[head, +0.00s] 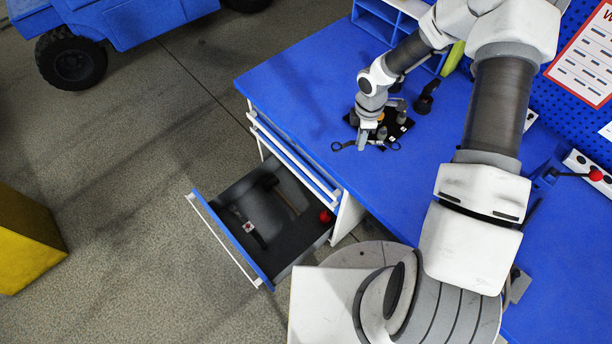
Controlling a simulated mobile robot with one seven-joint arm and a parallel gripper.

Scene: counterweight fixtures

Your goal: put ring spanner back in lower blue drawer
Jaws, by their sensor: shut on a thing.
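My gripper (362,146) is at the blue worktop and is shut on the ring spanner (338,146), a slim dark tool. One ring end of the spanner shows left of the fingers and another dark looped end shows to the right; its middle is hidden by the fingers. I cannot tell whether it touches the worktop or is just above it. The lower blue drawer (229,241) is pulled out below the worktop's left side. It holds a hammer-like tool (283,198), a dark tool with a pale label (247,226) and a red round thing (325,216).
A dark plate with several small parts (398,128) lies right behind my gripper. A black object (426,98) stands beyond it. The blue worktop (300,80) is clear to the left. Closed drawers (292,160) sit above the open one. A yellow block (25,240) stands far left.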

